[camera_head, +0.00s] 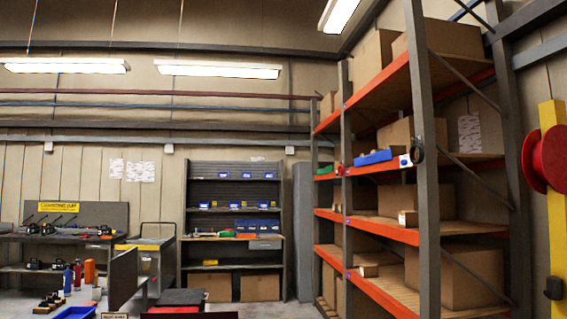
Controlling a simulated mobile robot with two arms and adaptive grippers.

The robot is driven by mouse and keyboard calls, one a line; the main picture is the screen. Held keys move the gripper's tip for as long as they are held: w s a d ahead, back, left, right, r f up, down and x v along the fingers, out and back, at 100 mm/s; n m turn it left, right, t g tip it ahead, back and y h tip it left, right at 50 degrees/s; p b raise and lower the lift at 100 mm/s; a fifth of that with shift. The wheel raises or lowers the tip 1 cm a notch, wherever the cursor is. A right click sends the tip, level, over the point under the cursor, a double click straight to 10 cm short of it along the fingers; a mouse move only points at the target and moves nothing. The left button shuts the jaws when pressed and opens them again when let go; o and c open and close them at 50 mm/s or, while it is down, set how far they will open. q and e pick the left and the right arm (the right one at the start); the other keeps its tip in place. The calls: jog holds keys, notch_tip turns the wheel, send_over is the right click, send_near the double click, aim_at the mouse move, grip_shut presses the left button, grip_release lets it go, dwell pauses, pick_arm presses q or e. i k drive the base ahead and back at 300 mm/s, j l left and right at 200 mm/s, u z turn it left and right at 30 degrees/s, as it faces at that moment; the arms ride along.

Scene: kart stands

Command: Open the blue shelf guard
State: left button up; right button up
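A blue piece (373,158) sits at the front edge of a middle level of the tall rack on the right. It looks like the blue shelf guard, but it is small and I cannot tell whether it is open or shut. A white end piece (404,161) and a dark ring (416,151) show just right of it, by the grey upright. Neither of my grippers is in view.
The tall rack (429,200) has orange beams and holds several cardboard boxes (470,275). A red reel (548,160) is on a yellow post at far right. A grey shelf unit (234,168), a bench with a dark panel (75,215) and a cart (150,262) stand left.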

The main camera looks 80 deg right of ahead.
aim_at(378, 157)
jog(key=z, duration=3.35)
jog(key=i+l+z, duration=0.3)
jog(key=i, duration=0.25)
jog(key=i+l+u, duration=0.15)
jog(key=i, duration=0.3)
jog(key=i+l+u, duration=0.1)
jog(key=i, duration=0.3)
jog(key=i+l+u, duration=0.15)
jog(key=i, duration=0.3)
jog(key=i+l+u, duration=0.1)
jog(key=i+l, duration=0.15)
jog(key=i, duration=0.15)
jog(key=i+j+u, duration=0.15)
jog(key=i, duration=0.7)
jog(key=i+j+u, duration=0.2)
jog(key=i, duration=0.65)
